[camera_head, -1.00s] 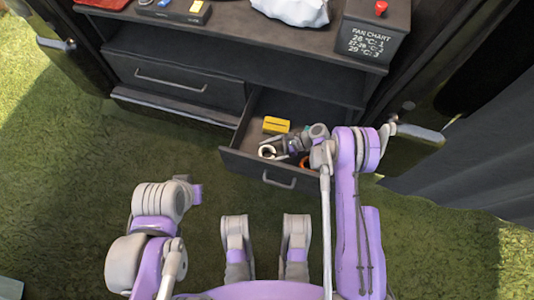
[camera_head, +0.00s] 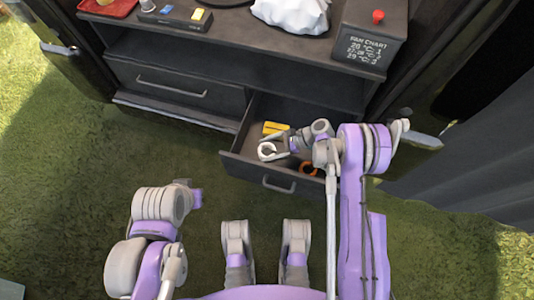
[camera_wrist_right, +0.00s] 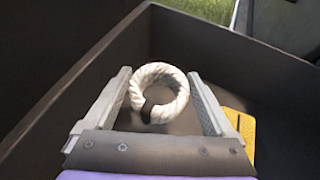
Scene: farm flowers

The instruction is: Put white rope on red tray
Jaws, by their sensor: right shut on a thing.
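The white rope (camera_head: 267,151) is a small twisted ring in the left part of the open drawer (camera_head: 236,163). It also shows in the right wrist view (camera_wrist_right: 178,90), between the two fingers. My right gripper (camera_head: 279,149) reaches into the drawer and is shut on the rope; the right wrist view shows its fingers (camera_wrist_right: 160,76) on both sides of the ring. The red tray (camera_head: 115,9) lies on the cabinet top at the upper left, cut by the picture edge. My left arm is folded at the lower left; its gripper does not show.
A yellow block (camera_head: 275,127) lies at the drawer's back and an orange ring (camera_head: 308,168) near its front.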

